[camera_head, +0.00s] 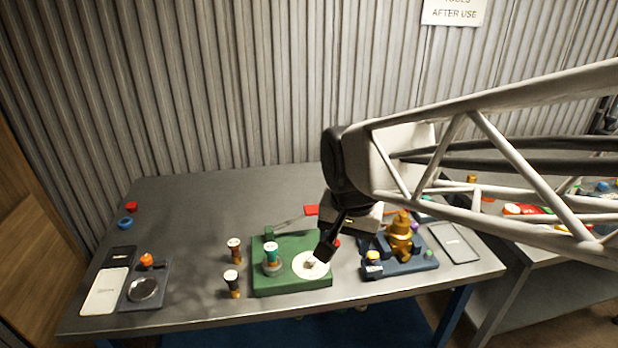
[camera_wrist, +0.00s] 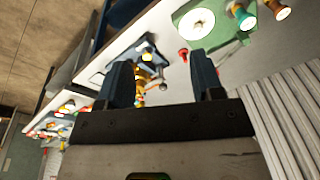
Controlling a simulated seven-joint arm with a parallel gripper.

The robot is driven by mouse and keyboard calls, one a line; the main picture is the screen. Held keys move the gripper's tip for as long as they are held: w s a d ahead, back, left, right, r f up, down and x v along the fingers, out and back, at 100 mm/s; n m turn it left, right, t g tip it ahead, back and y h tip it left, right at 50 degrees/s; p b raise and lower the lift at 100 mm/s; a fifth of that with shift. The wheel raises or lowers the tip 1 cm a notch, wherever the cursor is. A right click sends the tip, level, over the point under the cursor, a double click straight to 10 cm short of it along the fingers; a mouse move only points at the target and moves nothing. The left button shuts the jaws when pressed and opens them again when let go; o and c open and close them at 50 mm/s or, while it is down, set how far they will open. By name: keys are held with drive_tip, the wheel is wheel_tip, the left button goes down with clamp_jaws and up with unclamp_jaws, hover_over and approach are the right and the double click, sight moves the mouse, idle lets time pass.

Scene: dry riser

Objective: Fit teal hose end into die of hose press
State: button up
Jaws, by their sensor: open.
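The green press base (camera_head: 290,286) stands at the table's front middle. A teal-topped hose end (camera_head: 271,250) stands upright on its left part, in a pale round seat. How deep it sits I cannot tell. A white disc (camera_head: 305,271) lies on the right part of the base. In the wrist view the teal hose end (camera_wrist: 245,18) shows at the top right, beside the white disc (camera_wrist: 195,23). My gripper (camera_head: 321,258) is right of the teal hose end, in front of the disc in the head view. In the wrist view its fingers (camera_wrist: 163,78) are apart and empty.
A blue base (camera_head: 400,266) with a brass fitting (camera_head: 401,236) is close on the right. A red-handled lever (camera_head: 311,210) is behind. The table's left middle is free.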

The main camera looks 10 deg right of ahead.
drive_tip(key=s+d+n, duration=0.3)
drive_tip(key=s+n, duration=0.2)
drive_tip(key=s, duration=0.4)
drive_tip(key=shift+d+t, duration=0.25)
drive_tip(key=shift+t, duration=0.15)
drive_tip(key=shift+f, duration=0.1)
drive_tip(key=shift+c, duration=0.2)
